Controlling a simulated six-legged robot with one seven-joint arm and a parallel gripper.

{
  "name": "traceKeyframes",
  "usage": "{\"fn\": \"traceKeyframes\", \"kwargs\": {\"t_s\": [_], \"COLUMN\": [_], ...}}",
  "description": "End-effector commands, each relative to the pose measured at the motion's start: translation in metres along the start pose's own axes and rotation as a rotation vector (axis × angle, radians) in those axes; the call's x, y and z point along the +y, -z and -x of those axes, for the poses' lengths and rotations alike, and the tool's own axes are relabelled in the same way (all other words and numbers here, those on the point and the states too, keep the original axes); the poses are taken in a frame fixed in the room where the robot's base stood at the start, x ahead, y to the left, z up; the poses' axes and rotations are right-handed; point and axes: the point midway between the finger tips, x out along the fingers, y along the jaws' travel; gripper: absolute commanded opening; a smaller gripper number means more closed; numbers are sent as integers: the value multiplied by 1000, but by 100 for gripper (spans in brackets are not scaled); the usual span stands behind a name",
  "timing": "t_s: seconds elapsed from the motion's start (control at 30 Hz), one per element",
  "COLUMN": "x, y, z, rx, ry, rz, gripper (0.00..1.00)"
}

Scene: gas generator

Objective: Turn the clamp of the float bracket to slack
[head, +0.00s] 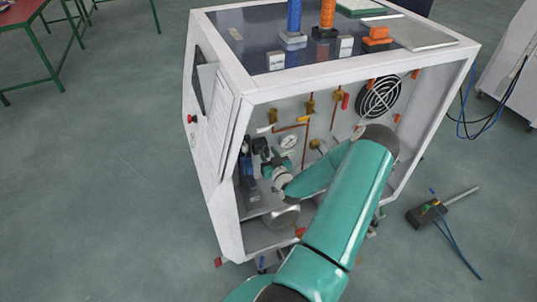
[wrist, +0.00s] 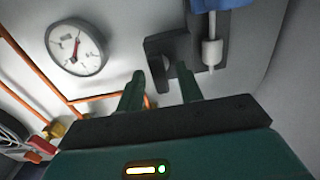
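The float bracket (wrist: 195,42) is a dark plate and block on the pale panel, at the upper middle of the wrist view. A dark, hooked piece, apparently its clamp (wrist: 160,47), sticks out on its left side. A light grey cylinder with a thin tip hangs at its right, below a blue part. My gripper (wrist: 160,72) is open, with its two green fingers apart just below the dark piece. I cannot tell whether they touch it. In the head view my gripper (head: 262,152) is small, inside the cabinet at the left, beside the blue part (head: 246,163).
The white-framed cabinet (head: 228,210) surrounds my arm; its left post is close to my gripper. A round gauge (wrist: 76,47) and orange pipes (wrist: 28,62) lie left of the bracket. Valves and a black fan (head: 380,97) are further right on the back panel.

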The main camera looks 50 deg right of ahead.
Motion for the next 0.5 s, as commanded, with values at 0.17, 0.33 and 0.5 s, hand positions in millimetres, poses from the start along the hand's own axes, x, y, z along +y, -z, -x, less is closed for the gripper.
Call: {"fn": "traceKeyframes", "kwargs": {"t_s": [0.17,0.33,0.5], "x": [0,0,0], "y": [0,0,0], "z": [0,0,0], "rx": [0,0,1], "ry": [0,0,0], "rz": [0,0,2], "gripper": [34,1,0]}}
